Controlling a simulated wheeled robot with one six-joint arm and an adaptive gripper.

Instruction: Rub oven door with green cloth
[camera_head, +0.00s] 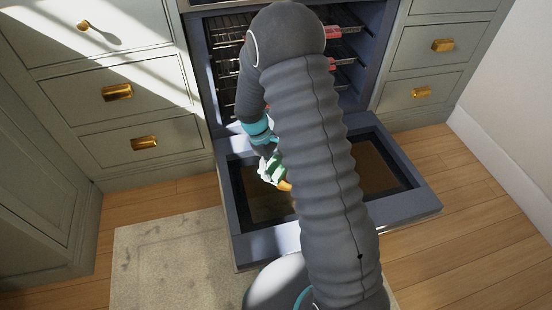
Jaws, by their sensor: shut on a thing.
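The oven door (407,203) hangs open, lowered flat in front of the oven, with a blue-grey frame and a dark-edged glass pane. My gripper (276,172) is over the left part of the door, left of my arm. It is shut on the green cloth (275,166), of which only a small green and whitish patch shows. An orange bit shows just below the cloth; I cannot tell what it is. My arm hides the middle of the door. I cannot tell whether the cloth touches the glass.
The open oven (355,72) with wire racks stands behind the door. Grey-green drawers with brass handles (117,92) flank it on both sides. A beige rug (165,262) lies at the front left. Wooden floor (475,235) is clear at the right, up to a white wall.

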